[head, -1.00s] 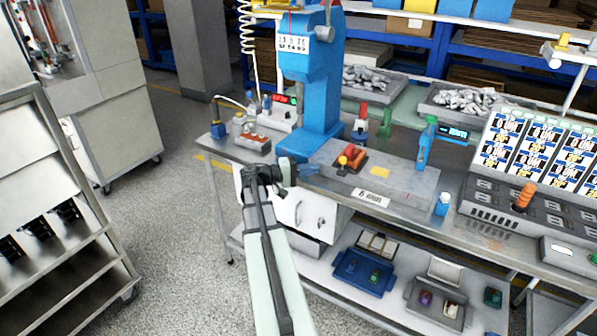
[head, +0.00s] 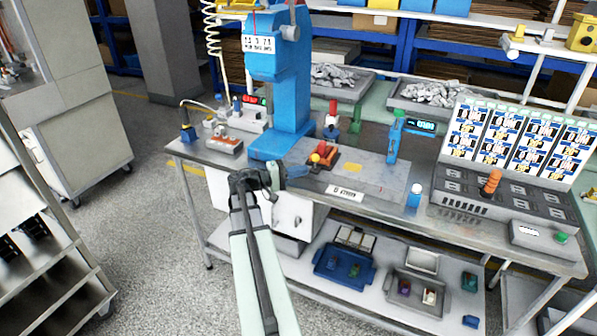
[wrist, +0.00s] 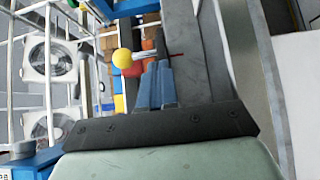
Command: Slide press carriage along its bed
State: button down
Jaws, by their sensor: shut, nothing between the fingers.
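The press carriage (head: 327,160) is a small dark block with red and orange parts and a yellow ball knob (head: 315,158). It sits toward the left end of a flat grey bed (head: 375,182), beside the blue press column (head: 292,110). My gripper (head: 297,170) is at the left front edge of the bed, just left of the knob. In the wrist view its blue fingers (wrist: 157,68) are together and empty. The yellow knob (wrist: 122,58) shows just left of the fingertips there, with the orange-red part behind them. Whether they touch the carriage cannot be told.
A blue upright post (head: 394,138) stands on the bed's far right side. A white-capped blue bottle (head: 414,196) and a panel with an orange knob (head: 490,183) are further right. A small device (head: 224,145) stands left of the press. Trays of metal parts lie behind.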

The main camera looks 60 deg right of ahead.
jog(key=s, duration=2.2)
jog(key=shift+s, duration=0.25)
jog(key=shift+s, duration=0.1)
jog(key=shift+w, duration=0.6)
jog(key=w, duration=0.4)
jog(key=shift+a, duration=0.2)
jog(key=v, duration=0.9)
jog(key=shift+a, duration=0.15)
jog(key=shift+w, duration=0.15)
